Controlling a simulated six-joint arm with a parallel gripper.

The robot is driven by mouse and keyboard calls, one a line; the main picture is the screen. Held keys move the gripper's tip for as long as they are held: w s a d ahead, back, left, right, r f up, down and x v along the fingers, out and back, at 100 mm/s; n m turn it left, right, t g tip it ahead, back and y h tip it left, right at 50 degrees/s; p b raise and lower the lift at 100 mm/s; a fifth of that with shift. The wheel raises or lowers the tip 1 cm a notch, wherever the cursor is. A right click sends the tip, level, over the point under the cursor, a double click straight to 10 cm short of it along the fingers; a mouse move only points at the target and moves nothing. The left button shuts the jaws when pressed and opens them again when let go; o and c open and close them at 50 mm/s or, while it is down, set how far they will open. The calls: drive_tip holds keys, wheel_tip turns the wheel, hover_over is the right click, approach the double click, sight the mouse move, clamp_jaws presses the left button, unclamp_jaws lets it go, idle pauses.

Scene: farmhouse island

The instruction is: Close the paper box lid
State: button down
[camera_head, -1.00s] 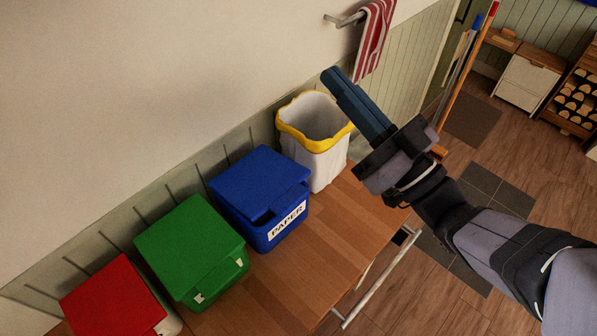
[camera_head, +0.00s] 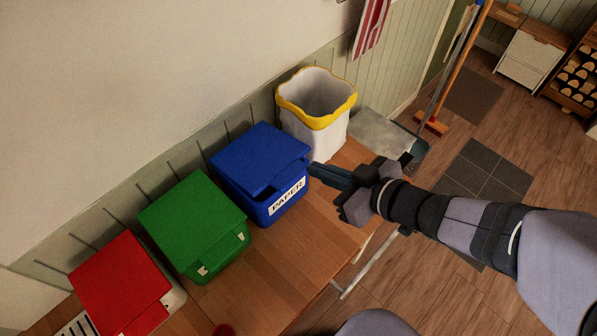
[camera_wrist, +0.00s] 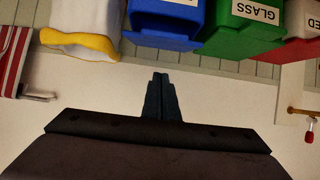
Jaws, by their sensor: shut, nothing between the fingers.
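The blue paper box (camera_head: 264,208) stands on the wooden counter, with a white PAPER label on its front. In the wrist view the blue box (camera_wrist: 165,22) is at the top, upside down. My gripper (camera_head: 316,170) is shut and empty. In the head view its tip appears at the right edge of the blue box, and I cannot tell whether it touches. In the wrist view the shut fingers (camera_wrist: 161,96) point towards the wall and bins.
A green box (camera_head: 195,225) and a red box (camera_head: 120,285) stand in a row to the left. A white bin with a yellow rim (camera_head: 316,112) stands behind on the right. A striped towel (camera_head: 371,28) hangs on the wall.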

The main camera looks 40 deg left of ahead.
hover_over(297, 180)
drive_tip(key=f, duration=0.4)
drive_tip(key=shift+a, duration=0.35)
drive_tip(key=shift+d+f+p, duration=0.15)
drive_tip(key=shift+d+f, duration=0.05)
drive_tip(key=shift+f, duration=0.35)
drive_tip(key=shift+d+f+p, duration=0.15)
drive_tip(key=shift+f, duration=0.4)
drive_tip(key=shift+d+f, duration=0.2)
drive_tip(key=shift+f, duration=0.6)
drive_tip(key=shift+f, duration=0.1)
drive_tip(key=f+b, duration=0.2)
drive_tip(key=d+f+b, duration=0.1)
drive_tip(key=f, duration=0.2)
drive_tip(key=shift+d+b, duration=0.2)
drive_tip(key=shift+b, duration=0.2)
drive_tip(key=shift+r, duration=0.15)
